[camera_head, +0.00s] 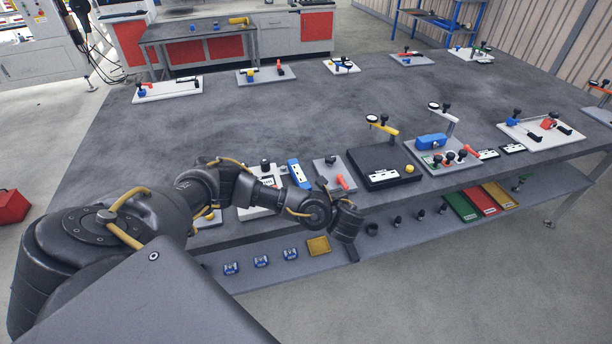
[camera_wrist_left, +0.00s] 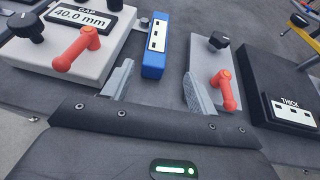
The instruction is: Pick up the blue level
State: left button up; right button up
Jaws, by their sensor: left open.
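The blue level (camera_head: 299,174), a blue block with a white strip with black marks on its top, lies on the grey table near its front edge. It also shows in the left wrist view (camera_wrist_left: 156,48), lying between two devices, ahead of my left gripper (camera_wrist_left: 160,88). The gripper is open and empty, its two fingers spread on either side of a line toward the level, not touching it. In the head view my left gripper (camera_head: 346,221) hangs at the front edge of the table, to the right of and nearer than the level. My right gripper does not show.
Left of the level stands a white gap device (camera_wrist_left: 88,61) with a red handle; right of it is a grey plate (camera_wrist_left: 211,65) with a black knob and a red handle. A black thickness base (camera_head: 384,178) stands farther right. The middle of the table is clear.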

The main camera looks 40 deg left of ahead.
aim_at(304, 182)
pick_arm(q)
jog(key=b, duration=0.1)
jog(key=a+f+b, duration=0.1)
jog(key=b, duration=0.1)
jog(key=shift+s+a+b, duration=0.2)
jog(key=shift+a+b, duration=0.05)
jog(key=shift+b, duration=0.05)
jog(key=shift+w+a+f+b, duration=0.1)
jog(key=shift+w+a+b, duration=0.55)
jog(key=shift+b, duration=0.15)
jog(key=shift+w+a+p, duration=0.3)
jog(key=shift+a+p, duration=0.15)
jog(key=shift+a, duration=0.05)
jog(key=shift+w+a+f, duration=0.1)
jog(key=shift+a+f, duration=0.1)
jog(key=shift+a, duration=0.35)
jog(key=p+x, duration=0.1)
jog(key=x, duration=0.3)
jog(key=shift+w+a+f+p, duration=0.1)
jog(key=shift+a+p, duration=0.05)
jog(key=shift+p, duration=0.15)
jog(key=shift+w+a+f, duration=0.15)
jog(key=shift+a+f, duration=0.05)
jog(key=shift+a, duration=0.05)
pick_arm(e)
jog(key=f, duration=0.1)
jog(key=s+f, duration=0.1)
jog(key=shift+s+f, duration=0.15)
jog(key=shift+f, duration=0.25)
